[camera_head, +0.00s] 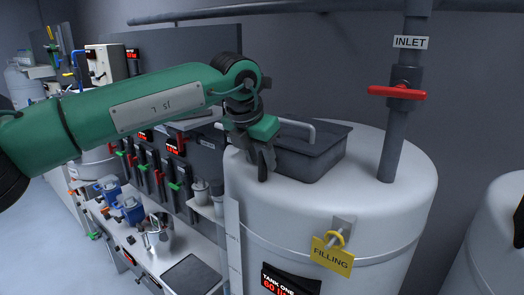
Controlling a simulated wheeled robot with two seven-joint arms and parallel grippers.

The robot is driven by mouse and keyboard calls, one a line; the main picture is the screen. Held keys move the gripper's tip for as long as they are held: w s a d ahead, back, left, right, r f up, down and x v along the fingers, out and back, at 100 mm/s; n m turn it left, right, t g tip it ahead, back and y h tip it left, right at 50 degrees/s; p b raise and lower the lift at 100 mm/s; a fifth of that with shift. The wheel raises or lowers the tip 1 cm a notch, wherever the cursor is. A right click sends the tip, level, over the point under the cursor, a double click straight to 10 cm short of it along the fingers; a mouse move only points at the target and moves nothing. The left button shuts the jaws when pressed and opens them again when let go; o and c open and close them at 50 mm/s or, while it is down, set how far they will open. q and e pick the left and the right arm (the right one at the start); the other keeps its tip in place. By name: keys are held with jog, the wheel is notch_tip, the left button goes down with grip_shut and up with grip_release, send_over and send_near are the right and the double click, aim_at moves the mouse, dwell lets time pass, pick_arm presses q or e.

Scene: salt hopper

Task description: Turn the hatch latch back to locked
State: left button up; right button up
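The large white tank (330,205) has a dark grey hatch (322,150) on its top, with a pale bar handle (306,128) by it. My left arm reaches in from the left, and my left gripper (262,165) points down at the hatch's near left corner, over the tank's rim. Its dark fingers look close together. Whether they are shut or hold anything cannot be made out. I cannot make out the hatch latch; the gripper covers that corner. My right gripper cannot be made out.
An inlet pipe (392,140) with a red valve handle (397,92) rises from the tank's right side. A yellow FILLING tag (332,256) hangs on its front. A second white tank (497,245) stands at right. A cluttered bench (195,245) lies at left.

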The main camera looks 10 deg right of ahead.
pick_arm(q)
jog(key=shift+s+d+f, duration=0.15)
jog(key=shift+f, duration=0.1)
jog(key=shift+s+d+f, duration=0.1)
jog(key=shift+s+f, duration=0.05)
jog(key=shift+f, duration=0.3)
jog(key=shift+w, duration=0.2)
jog(key=shift+c, duration=0.3)
jog(key=c, duration=0.7)
grip_shut()
jog(key=t+y+b, duration=0.1)
jog(key=b, duration=0.3)
jog(key=t+y+b, duration=0.1)
jog(key=t+b, duration=0.1)
jog(key=b, duration=0.2)
jog(key=m+t+y+b, duration=0.1)
jog(key=b, duration=0.2)
jog(key=shift+s+d+f+b, duration=0.2)
jog(key=shift+s+f+b, duration=0.05)
jog(key=shift+b, duration=0.15)
jog(key=shift+r+t+y+b, duration=0.2)
jog(key=shift+t+y+b, duration=0.2)
jog(key=shift+t+b, duration=0.5)
jog(key=shift+m, duration=0.3)
pick_arm(e)
notch_tip(320, 180, down, 13)
jog(key=shift+s+a+f, duration=0.2)
jog(key=shift+s+a, duration=0.15)
jog(key=shift+s, duration=0.05)
